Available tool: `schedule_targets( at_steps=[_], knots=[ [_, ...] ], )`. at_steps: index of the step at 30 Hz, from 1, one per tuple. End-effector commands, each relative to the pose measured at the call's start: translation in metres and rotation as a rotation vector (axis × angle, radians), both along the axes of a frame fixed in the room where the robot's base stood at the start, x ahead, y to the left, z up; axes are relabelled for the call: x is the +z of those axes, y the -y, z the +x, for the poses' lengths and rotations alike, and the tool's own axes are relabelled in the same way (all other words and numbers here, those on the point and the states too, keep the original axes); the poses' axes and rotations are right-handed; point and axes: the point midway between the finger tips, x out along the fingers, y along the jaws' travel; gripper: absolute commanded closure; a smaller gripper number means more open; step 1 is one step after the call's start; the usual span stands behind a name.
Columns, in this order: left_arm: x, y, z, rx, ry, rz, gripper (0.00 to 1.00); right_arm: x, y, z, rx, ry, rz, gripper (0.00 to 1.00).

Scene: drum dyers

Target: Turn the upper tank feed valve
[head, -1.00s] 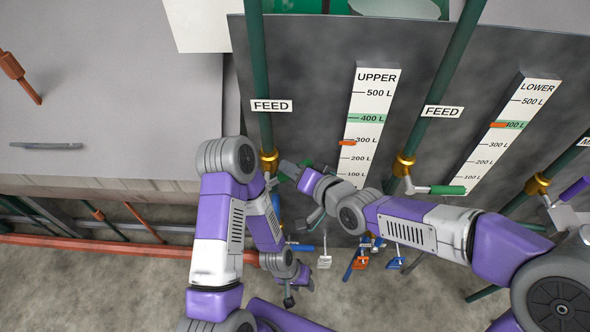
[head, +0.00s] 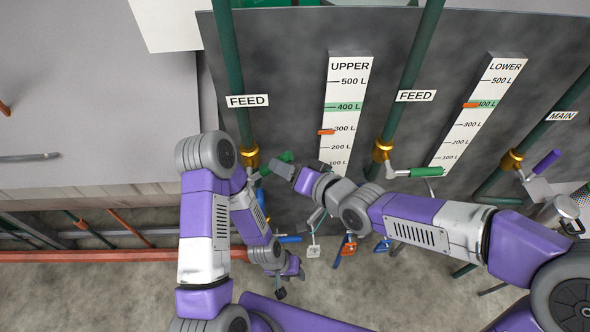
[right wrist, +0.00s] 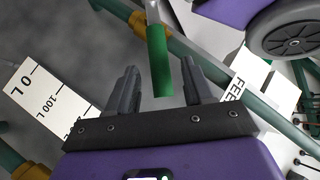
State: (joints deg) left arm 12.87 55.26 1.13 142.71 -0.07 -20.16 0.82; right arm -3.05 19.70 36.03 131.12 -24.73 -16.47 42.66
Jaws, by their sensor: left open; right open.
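The upper tank feed valve has a brass body (head: 250,160) on the green pipe left of the UPPER gauge. Its green handle (head: 280,158) sticks out to the right, partly hidden by my right gripper (head: 282,169). In the right wrist view the green handle (right wrist: 158,62) lies between the two spread fingers of my right gripper (right wrist: 162,88), with a gap on each side. My left gripper (head: 282,288) is open and empty, low in front of the panel, away from the valve. The UPPER gauge (head: 348,100) has its orange marker a little below 300 L.
The lower feed valve (head: 383,150), with a green handle (head: 426,172), is to the right. A MAIN valve with a purple handle (head: 547,160) is farther right. Padlock-like tags (head: 349,248) hang below the panel. A red rail (head: 120,256) runs along the left.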

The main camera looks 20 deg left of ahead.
Motion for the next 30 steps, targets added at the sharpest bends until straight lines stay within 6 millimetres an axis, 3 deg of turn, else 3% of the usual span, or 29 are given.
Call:
schedule_targets(
  at_steps=[9,30],
  knots=[
    [0.013,0.0,0.0,0.0,0.0,0.0,0.57,0.011,0.022,-0.011,-0.001,0.0,-0.001,0.49],
    [0.012,0.0,0.0,0.0,0.0,0.0,0.57,0.005,0.026,-0.011,-0.004,-0.009,-0.004,0.49]
  ],
)
